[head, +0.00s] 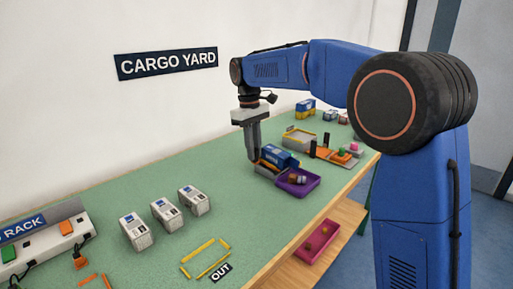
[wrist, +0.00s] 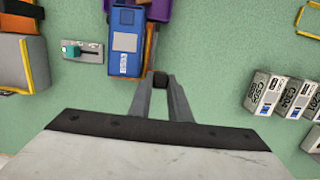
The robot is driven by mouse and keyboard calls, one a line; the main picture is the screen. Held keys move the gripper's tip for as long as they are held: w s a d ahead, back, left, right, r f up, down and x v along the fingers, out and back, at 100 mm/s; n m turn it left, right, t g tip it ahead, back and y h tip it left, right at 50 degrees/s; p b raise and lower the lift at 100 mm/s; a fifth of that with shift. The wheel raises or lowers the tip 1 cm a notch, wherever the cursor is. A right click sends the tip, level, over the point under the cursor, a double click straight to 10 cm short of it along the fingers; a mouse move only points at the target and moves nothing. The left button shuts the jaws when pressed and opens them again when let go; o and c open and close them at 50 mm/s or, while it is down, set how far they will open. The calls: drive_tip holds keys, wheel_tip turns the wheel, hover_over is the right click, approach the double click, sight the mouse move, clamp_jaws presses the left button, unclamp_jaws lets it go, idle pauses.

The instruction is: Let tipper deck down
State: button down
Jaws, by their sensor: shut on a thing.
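The tipper deck (wrist: 151,46) shows as an orange strip beside and under a blue box (wrist: 124,38) in the wrist view. In the head view the blue box (head: 279,156) appears tilted over the deck, behind a purple tray (head: 311,187). My gripper (head: 254,158) points down at the deck's near left end. In the wrist view my gripper (wrist: 161,82) is shut on a small dark knob (wrist: 160,79) just off the end of the deck. Whether the knob joins the deck is hard to see, and the deck's underside is hidden.
Three white boxes (head: 163,214) stand left of my gripper, near a yellow outline (head: 206,258) marked OUT. A teal-knobbed lever (wrist: 72,50) sits beside the blue box in the wrist view. The green tabletop between is clear.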

drive_tip(key=shift+w+a+f, duration=0.35)
drive_tip(key=shift+f, duration=0.25)
drive_tip(key=c, duration=1.9)
unclamp_jaws()
drive_tip(key=shift+a, duration=0.1)
drive_tip(key=shift+w+a+r, duration=0.2)
drive_tip(key=shift+w+r, duration=0.05)
drive_tip(key=shift+r, duration=2.6)
drive_tip(key=shift+w+a+r, duration=0.2)
drive_tip(key=shift+r, duration=2.7)
drive_tip(key=shift+w+a+r, duration=0.2)
drive_tip(key=shift+w+r, duration=0.05)
drive_tip(key=shift+r, duration=2.6)
